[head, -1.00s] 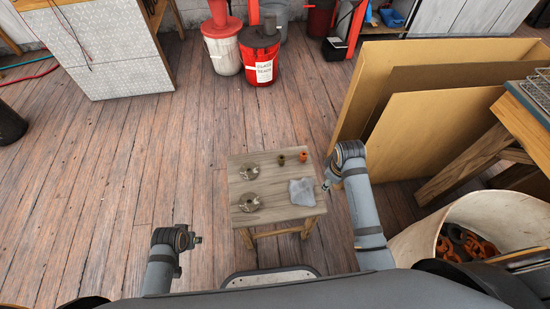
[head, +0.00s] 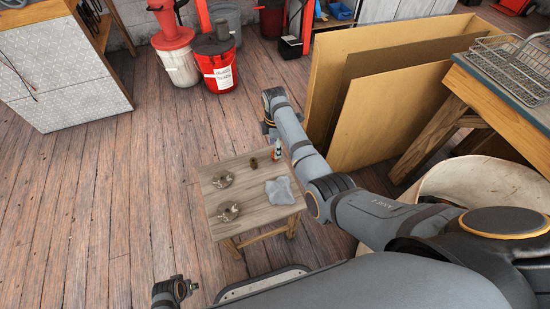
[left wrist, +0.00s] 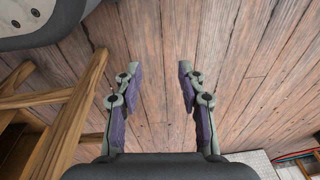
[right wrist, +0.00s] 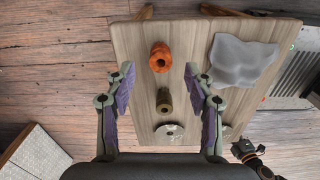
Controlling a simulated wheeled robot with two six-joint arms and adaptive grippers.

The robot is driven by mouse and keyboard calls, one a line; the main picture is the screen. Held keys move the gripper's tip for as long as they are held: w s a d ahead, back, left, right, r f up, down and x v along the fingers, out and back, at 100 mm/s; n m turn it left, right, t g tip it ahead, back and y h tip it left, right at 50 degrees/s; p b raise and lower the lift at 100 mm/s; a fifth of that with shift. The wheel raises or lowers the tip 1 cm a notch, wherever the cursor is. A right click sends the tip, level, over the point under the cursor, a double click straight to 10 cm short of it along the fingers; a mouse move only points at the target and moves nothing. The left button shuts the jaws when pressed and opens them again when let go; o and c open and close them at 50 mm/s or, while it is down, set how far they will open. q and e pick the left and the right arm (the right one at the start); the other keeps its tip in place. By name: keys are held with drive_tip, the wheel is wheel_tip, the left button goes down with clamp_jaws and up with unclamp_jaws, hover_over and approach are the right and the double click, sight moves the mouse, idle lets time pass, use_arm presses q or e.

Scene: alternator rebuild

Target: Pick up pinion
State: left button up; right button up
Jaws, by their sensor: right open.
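Two small spool-like parts stand on a small wooden table (head: 240,208): an orange one (right wrist: 160,57) and a brass-brown one (right wrist: 164,101), also visible in the head view (head: 253,163). I cannot tell for sure which is the pinion. My right gripper (right wrist: 158,75) is open and empty above the table, with both parts between its finger lines in the right wrist view. In the head view, the right gripper (head: 276,148) hides the orange part. My left gripper (left wrist: 158,70) is open and empty over the floor, low in the head view (head: 184,287).
Two metal discs (head: 222,179) (head: 228,212) and a crumpled grey cloth (head: 280,191) lie on the table. Cardboard sheets (head: 385,110) lean to its right. A workbench with a wire basket (head: 505,65) is further right. The floor left of the table is clear.

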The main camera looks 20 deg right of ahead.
wheel_tip(320, 180, down, 6)
drive_tip(key=shift+r+b, duration=0.25)
drive_tip(key=shift+b, duration=0.9)
drive_tip(key=shift+f, duration=0.15)
use_arm(q)
wheel_tip(320, 180, up, 7)
drive_tip(key=w+d, duration=0.2)
drive_tip(key=shift+w, duration=0.3)
use_arm(e)
clamp_jaws()
